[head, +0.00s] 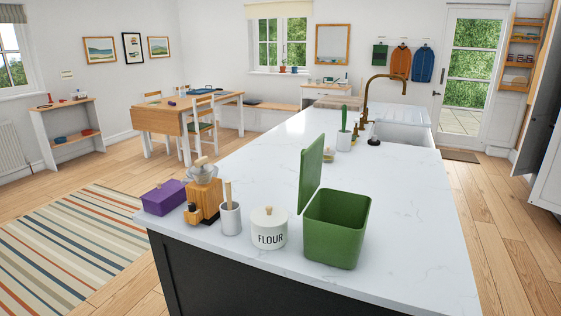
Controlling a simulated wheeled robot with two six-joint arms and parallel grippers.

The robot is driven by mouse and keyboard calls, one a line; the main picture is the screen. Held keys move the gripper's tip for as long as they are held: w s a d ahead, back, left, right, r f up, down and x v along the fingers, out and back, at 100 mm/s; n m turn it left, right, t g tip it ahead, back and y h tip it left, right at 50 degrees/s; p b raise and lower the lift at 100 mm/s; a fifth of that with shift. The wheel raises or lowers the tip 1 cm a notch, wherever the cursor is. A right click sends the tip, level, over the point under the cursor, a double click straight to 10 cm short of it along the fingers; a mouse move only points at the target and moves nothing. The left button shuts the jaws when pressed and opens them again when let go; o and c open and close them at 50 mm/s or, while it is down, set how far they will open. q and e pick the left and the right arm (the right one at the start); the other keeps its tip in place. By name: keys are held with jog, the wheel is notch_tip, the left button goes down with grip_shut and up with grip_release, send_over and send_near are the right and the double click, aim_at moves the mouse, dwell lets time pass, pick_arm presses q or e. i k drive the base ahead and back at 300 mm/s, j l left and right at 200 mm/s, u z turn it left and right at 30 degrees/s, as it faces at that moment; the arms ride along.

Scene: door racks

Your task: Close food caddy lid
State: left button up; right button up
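The green food caddy (335,235) stands upright on the white island worktop, near its front end. Its green lid (311,172) is open and stands up steeply on the left side of the caddy's rim. The caddy's inside shows as dark green, and its bottom is hidden. Neither of my grippers is in the head view, so nothing is seen touching the caddy or lid.
A white flour tin (269,229) stands close left of the caddy. A grey utensil pot (230,219), a wooden grinder (204,192) and a purple box (164,197) stand further left. The worktop (415,230) right of the caddy is clear.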

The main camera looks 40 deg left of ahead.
aim_at(311, 161)
jog(key=k+j, duration=0.1)
jog(key=j, duration=0.4)
jog(key=k+j, duration=0.1)
jog(key=j, duration=0.4)
jog(key=k+j, duration=0.15)
jog(key=j, duration=0.35)
jog(key=k+j, duration=0.1)
jog(key=j, duration=0.4)
jog(key=i+l, duration=0.1)
jog(key=l, duration=0.2)
jog(key=i+l, duration=0.1)
jog(key=l, duration=0.25)
jog(key=i+l, duration=0.1)
jog(key=l, duration=0.2)
